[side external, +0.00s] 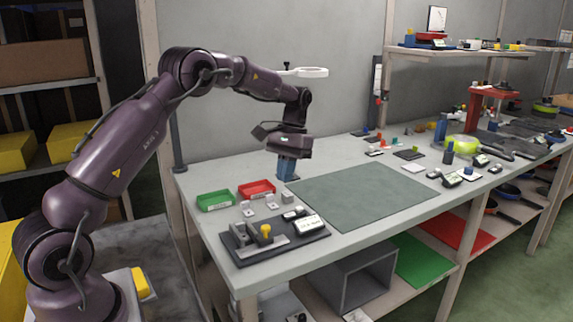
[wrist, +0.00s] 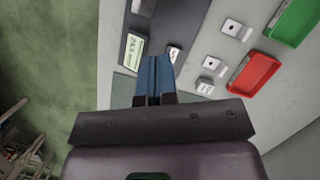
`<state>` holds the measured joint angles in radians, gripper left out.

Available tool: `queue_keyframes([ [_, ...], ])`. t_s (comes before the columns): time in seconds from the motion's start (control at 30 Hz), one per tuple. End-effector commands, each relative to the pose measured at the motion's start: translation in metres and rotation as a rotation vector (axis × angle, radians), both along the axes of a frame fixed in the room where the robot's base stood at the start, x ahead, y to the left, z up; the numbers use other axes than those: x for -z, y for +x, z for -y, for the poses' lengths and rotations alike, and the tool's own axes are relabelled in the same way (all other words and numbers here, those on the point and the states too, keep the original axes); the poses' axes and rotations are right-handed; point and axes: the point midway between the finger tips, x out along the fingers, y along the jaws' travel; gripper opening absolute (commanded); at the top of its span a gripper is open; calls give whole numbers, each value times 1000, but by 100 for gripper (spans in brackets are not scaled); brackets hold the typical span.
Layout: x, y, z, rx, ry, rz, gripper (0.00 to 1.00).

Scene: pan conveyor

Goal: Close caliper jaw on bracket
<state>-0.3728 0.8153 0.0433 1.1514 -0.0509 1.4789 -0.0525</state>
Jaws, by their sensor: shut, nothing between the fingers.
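The caliper station is a dark base plate (side external: 240,257) at the front left of the bench, with grey jaw blocks (side external: 241,236), a yellow knob (side external: 266,232) and a lit display (side external: 309,224). The display also shows in the wrist view (wrist: 133,49). I cannot tell whether a bracket sits between the jaws. Small silver brackets (side external: 248,209) lie behind the plate; they also show in the wrist view (wrist: 235,30). My gripper (side external: 286,178), with blue fingers, is shut and empty, above the bench behind the station. Its fingers (wrist: 154,62) hide part of the plate's edge in the wrist view.
A green tray (side external: 215,201) and a red tray (side external: 257,188) stand at the bench's back left. A grey-green mat (side external: 363,193) lies clear to the right. Several small tools and pans crowd the right side. A white ring lamp (side external: 309,72) is close to my forearm.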

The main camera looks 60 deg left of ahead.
Motion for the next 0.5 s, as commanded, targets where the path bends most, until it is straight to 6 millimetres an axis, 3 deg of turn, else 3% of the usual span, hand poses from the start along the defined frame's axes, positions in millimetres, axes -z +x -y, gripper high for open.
queue_keyframes([
  [0.23,-18,10,-4,0,-1,-2,0],
  [0.5,-6,13,-3,2,-5,-9,0],
])
